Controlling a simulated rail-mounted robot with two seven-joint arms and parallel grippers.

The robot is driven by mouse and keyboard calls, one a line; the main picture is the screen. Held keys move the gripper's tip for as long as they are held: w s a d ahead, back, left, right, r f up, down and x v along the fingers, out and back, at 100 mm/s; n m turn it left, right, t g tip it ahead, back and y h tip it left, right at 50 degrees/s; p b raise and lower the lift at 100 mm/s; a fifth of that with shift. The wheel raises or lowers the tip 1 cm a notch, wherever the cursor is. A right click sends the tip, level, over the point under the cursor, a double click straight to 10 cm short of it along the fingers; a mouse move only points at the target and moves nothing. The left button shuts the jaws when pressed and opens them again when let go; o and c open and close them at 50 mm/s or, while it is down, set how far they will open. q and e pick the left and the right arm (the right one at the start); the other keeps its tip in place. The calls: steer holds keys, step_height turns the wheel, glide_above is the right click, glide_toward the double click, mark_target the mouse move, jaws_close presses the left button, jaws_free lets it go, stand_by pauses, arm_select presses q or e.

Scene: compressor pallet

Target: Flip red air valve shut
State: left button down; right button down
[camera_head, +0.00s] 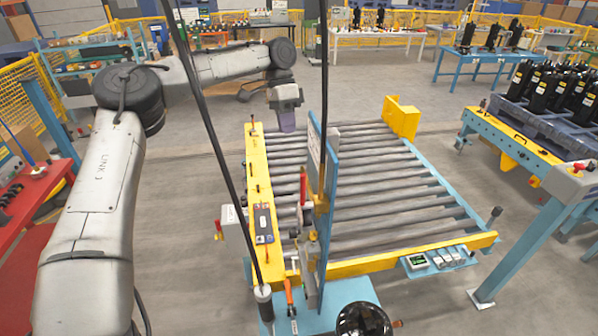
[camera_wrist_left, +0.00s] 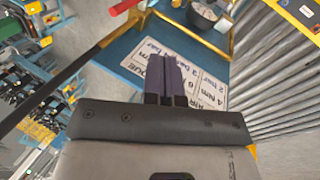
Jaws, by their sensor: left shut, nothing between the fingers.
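A red upright handle (camera_head: 303,185) stands beside the narrow blue panel in the middle of the head view. A second small red handle (camera_head: 219,229) sits on the left outer side of the conveyor frame. I cannot tell for certain which is the air valve. My left gripper (camera_head: 287,122) hangs above the far left end of the rollers, beyond and left of the panel. In the left wrist view its fingers (camera_wrist_left: 172,80) are together and empty, in front of a white printed sign (camera_wrist_left: 190,75) on the blue panel. A red handle (camera_wrist_left: 125,5) shows at that view's top edge. My right gripper is out of view.
The blue panel (camera_head: 327,180) rises above the roller conveyor (camera_head: 390,185). Two dark cables hang in front of it. An orange-handled tool (camera_head: 289,292) is at the near left corner. Black compressors (camera_head: 565,88) stand on the right.

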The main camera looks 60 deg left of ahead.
arm_select(q)
steer(key=shift+f, duration=0.1)
steer(key=s+d+f+p, duration=0.1)
steer(key=d+f+p, duration=0.2)
steer(key=d+f, duration=0.4)
steer(key=shift+p+x, duration=0.35)
steer(key=shift+x, duration=0.75)
steer(key=shift+d+y, duration=0.25)
steer(key=shift+y, duration=0.15)
